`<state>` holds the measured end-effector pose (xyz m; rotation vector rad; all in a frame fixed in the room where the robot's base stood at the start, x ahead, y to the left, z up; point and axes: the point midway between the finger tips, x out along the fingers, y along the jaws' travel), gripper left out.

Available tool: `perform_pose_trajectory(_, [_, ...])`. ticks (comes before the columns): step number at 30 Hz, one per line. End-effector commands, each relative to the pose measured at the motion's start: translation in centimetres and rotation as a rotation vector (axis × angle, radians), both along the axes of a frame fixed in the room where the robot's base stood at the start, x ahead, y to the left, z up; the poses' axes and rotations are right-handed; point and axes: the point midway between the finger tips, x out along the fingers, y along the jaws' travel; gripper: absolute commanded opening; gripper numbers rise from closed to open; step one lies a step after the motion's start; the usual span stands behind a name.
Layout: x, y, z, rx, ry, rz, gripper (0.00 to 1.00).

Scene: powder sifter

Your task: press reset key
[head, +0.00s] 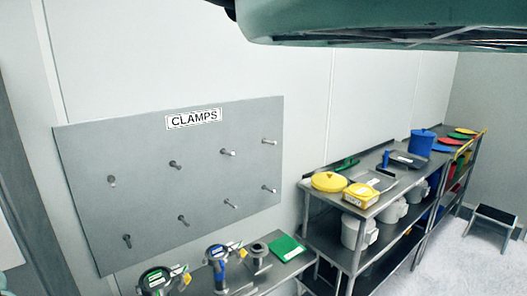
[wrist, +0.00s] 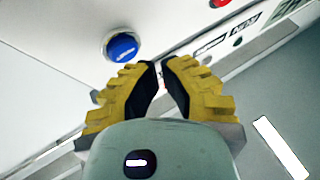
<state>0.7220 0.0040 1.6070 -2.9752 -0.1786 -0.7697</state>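A round blue button (wrist: 122,47) with small white lettering, too blurred to read, sits in a pale ring on a white panel in the wrist view. It is the likely reset key, but its label does not confirm this. My gripper (wrist: 160,62) has yellow fingers with black pads. The fingertips come close together, with only a narrow gap and nothing between them. The tips appear just right of and below the blue button, apart from it in the picture. The head view shows neither the button nor my gripper's fingers.
A red button (wrist: 218,3) and dark labels (wrist: 243,26) lie along the panel's upper right. In the head view, a grey CLAMPS board (head: 90,195) with pegs hangs on the wall. A steel bench (head: 292,268) and shelving (head: 340,208) hold tools and containers. Floor shows at lower right.

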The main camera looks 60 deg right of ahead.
Motion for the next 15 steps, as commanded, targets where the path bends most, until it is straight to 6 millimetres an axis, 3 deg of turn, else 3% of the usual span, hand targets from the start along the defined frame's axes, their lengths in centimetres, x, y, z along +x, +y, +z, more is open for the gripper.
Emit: perform_pose_trajectory(15, [0.81,-0.26,-0.03,0.000,0.001,0.000,0.00])
